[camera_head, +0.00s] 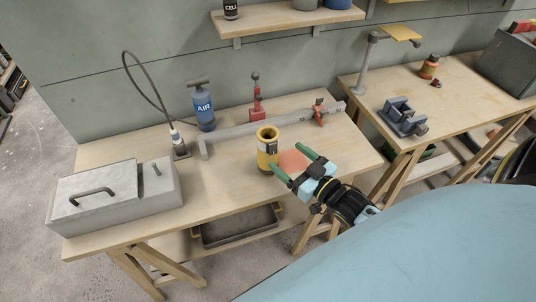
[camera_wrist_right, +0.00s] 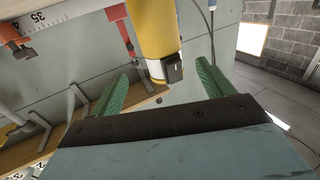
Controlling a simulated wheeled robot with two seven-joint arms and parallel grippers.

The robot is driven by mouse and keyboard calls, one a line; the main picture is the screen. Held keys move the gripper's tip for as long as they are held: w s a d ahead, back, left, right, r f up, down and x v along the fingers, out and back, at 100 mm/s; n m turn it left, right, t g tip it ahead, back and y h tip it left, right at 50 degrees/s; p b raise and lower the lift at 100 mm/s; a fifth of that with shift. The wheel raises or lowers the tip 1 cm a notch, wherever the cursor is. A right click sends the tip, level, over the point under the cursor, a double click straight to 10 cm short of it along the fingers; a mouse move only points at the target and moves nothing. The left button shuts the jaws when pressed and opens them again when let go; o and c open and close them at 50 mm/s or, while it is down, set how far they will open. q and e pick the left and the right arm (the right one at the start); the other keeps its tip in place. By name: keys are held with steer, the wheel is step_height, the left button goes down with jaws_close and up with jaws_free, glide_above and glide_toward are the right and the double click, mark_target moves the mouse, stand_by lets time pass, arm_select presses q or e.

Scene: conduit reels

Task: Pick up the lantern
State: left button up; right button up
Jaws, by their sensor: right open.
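The lantern (camera_head: 267,146) is a yellow cylinder with a dark band, standing upright on the wooden workbench (camera_head: 225,195). My right gripper (camera_head: 286,158) reaches in from the right, just beside the lantern. Its green fingers are apart, with nothing held between them. In the right wrist view the yellow lantern (camera_wrist_right: 152,28) shows ahead, in the gap between the two fingers (camera_wrist_right: 160,78). I cannot tell whether a finger touches it. My left gripper is not in view.
A grey toolbox (camera_head: 120,195) sits at the bench's left. A blue air pump (camera_head: 203,108), a long grey bar (camera_head: 270,125) with red clamps and a lamp stand behind the lantern. A reddish patch (camera_head: 292,160) lies to its right. A second bench (camera_head: 470,100) holds a vise.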

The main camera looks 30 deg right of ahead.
mark_target(268, 143)
steer(key=w, duration=0.2)
steer(key=w+a, duration=0.1)
steer(key=w, duration=0.2)
steer(key=w+a, duration=0.1)
steer(key=w, duration=0.2)
steer(key=shift+w, duration=0.15)
steer(key=shift+c, duration=0.3)
steer(key=shift+r, duration=0.1)
steer(key=c, duration=1.5)
